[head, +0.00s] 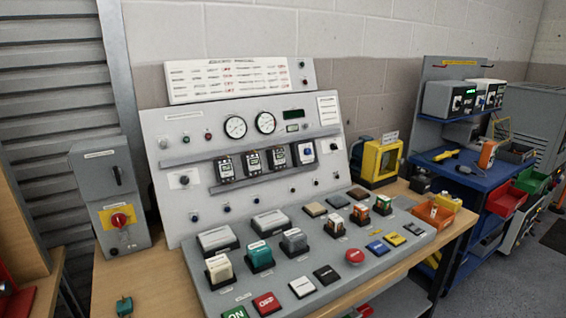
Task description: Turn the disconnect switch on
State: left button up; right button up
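A grey disconnect box (92,180) stands upright on the left end of the wooden bench, beside the control panel. Its red rotary switch handle (119,220) sits on a yellow plate on the lower front of the box. The handle's exact angle is too small to tell. A black lever or latch (117,176) is on the upper front of the box. Neither of my grippers is in view, and nothing is touching the switch.
The large sloped control panel (160,128) with gauges, buttons and plug-in blocks fills the middle. A small teal block (124,306) lies on the bench (150,275) in front of the box. A yellow-framed case (380,160) and a blue workbench (460,168) are at right.

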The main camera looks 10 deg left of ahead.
aim_at(119, 221)
jog(key=j+u, duration=0.15)
jog(key=u, duration=1.2)
